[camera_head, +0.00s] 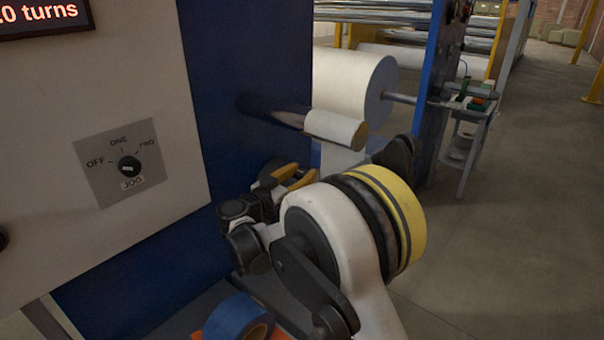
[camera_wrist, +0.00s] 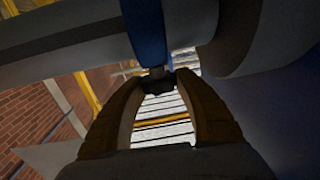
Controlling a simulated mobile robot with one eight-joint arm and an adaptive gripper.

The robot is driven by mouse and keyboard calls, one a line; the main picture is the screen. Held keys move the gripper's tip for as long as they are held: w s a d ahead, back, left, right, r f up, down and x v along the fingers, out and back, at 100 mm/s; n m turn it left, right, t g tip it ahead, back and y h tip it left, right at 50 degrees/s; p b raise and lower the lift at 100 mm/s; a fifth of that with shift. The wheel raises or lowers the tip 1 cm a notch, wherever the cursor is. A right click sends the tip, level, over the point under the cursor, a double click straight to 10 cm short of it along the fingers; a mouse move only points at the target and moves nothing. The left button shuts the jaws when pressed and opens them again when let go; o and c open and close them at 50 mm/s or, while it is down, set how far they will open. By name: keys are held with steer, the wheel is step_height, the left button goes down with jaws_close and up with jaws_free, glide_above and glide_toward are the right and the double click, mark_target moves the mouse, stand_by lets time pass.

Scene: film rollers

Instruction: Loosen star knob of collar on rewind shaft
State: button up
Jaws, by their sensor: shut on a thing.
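In the wrist view, the star knob (camera_wrist: 158,86) is a small dark knob on a short metal stem below the blue collar (camera_wrist: 146,30). The collar sits around the grey rewind shaft (camera_wrist: 60,30), which crosses the top of the view. The two yellow fingers of my gripper (camera_wrist: 158,90) close on the knob from both sides, below the collar. In the head view, the shaft (camera_head: 284,117) sticks out of the blue machine side and carries a pale core (camera_head: 335,128). My gripper (camera_head: 292,178) is below the shaft there, partly hidden by my arm. The knob is not visible there.
A large white roll (camera_head: 350,84) stands behind the shaft. A control panel with a JOG switch (camera_head: 129,167) and a turns display (camera_head: 40,14) is at left. A blue tape roll (camera_head: 238,320) lies at the bottom. A small stand (camera_head: 470,120) is behind. Floor at right is clear.

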steer(key=shift+n+y, duration=0.3)
steer(key=shift+y, duration=0.1)
steer(key=n+t+y, duration=0.1)
steer(key=n+y, duration=0.1)
steer(key=y, duration=0.1)
steer(key=n+t+y, duration=0.1)
steer(key=n+y, duration=0.1)
steer(key=y, duration=0.1)
steer(key=n+t+y, duration=0.1)
steer(key=n+y, duration=0.1)
steer(key=y, duration=0.1)
steer(key=shift+d+y+b, duration=0.2)
steer(key=shift+y+b, duration=0.1)
steer(key=shift+b, duration=0.1)
steer(key=shift+a+n+g+y+b, duration=0.15)
steer(key=shift+n+g+y, duration=0.4)
steer(key=shift+n+y, duration=1.4)
steer(key=shift+n+g+y+b, duration=0.15)
steer(key=shift+n+g+y, duration=0.4)
steer(key=shift+n+y, duration=1.35)
steer(key=shift+m+y, duration=0.45)
steer(key=shift+y, duration=0.5)
steer(key=o, duration=1.2)
steer(key=v, duration=1.2)
steer(key=shift+r, duration=0.15)
